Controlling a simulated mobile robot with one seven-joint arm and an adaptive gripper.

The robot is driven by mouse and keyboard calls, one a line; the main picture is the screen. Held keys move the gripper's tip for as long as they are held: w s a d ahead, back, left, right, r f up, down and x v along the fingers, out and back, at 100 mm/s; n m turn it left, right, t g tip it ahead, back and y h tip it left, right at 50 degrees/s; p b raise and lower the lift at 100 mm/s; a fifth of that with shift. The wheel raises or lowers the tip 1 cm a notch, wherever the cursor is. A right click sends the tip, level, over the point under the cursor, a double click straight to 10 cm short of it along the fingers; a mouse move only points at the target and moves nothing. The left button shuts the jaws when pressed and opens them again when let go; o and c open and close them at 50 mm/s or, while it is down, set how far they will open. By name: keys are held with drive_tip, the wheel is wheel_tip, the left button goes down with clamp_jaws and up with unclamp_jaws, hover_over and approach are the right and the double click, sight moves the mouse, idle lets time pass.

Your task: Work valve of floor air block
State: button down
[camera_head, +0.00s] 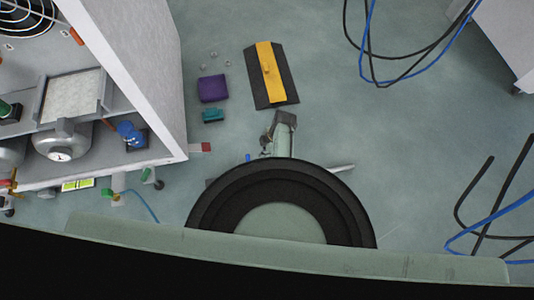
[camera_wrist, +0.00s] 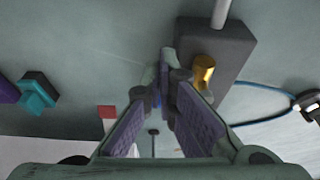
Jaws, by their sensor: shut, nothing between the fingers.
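The floor air block (camera_wrist: 226,48) is a dark grey box on the floor in the wrist view, upper right of centre. A brass-coloured valve (camera_wrist: 204,72) stands on its near part. A light pipe (camera_wrist: 221,14) leaves its far end, and a blue hose (camera_wrist: 262,87) runs off to the right. My gripper (camera_wrist: 170,76) is shut and empty, its tips just left of the brass valve in the picture. I cannot tell whether they touch it. A small blue piece (camera_wrist: 157,94) shows behind the fingers. In the head view my arm hides most of the block.
A purple box (camera_head: 212,88), a teal block (camera_head: 213,115) and a black-and-yellow plate (camera_head: 270,72) lie on the floor. A red block (camera_head: 200,147) lies beside the white cabinet (camera_head: 140,60) at left. Black and blue cables (camera_head: 484,205) lie at right.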

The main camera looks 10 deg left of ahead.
drive_tip(key=s+p+v, duration=0.1)
drive_tip(key=v, duration=0.9)
drive_tip(key=shift+w+d, duration=0.2)
drive_tip(key=shift+w, duration=0.2)
